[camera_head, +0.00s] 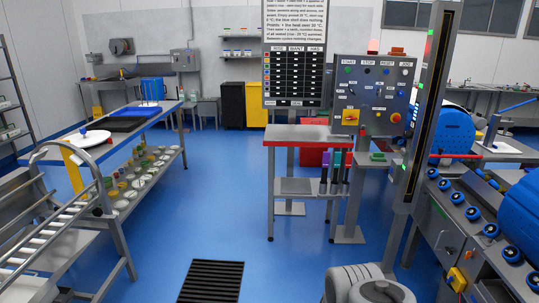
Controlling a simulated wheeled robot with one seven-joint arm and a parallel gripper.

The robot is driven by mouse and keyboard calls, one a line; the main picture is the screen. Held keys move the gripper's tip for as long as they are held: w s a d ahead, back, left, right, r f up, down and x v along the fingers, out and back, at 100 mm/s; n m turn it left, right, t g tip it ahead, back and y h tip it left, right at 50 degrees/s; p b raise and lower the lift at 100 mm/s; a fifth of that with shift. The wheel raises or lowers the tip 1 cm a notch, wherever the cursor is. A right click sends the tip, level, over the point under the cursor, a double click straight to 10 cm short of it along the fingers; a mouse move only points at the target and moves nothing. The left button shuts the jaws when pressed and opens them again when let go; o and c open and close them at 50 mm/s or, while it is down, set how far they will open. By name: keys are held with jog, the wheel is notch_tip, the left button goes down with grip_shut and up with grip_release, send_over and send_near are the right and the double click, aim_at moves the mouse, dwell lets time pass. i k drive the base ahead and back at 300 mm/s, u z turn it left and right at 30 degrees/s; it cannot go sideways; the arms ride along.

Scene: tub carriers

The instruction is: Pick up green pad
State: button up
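A small green block that looks like the green pad (377,157) lies on a small grey shelf (365,162) below the control panel, right of the red-topped table. It is far off and small in the view, so its exact shape is hard to tell. A light grey rounded part of my arm shows at the bottom edge, right of centre. My gripper's fingers are not in view.
A tall grey post (427,100) and machine with blue knobs (470,250) are at right. A floor grate (211,281) lies ahead; blue floor (215,200) is open centre-left.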

aim_at(380, 157)
jog(key=i, duration=2.45)
jog(key=z, duration=0.7)
jog(key=i, duration=1.95)
jog(key=z, duration=0.2)
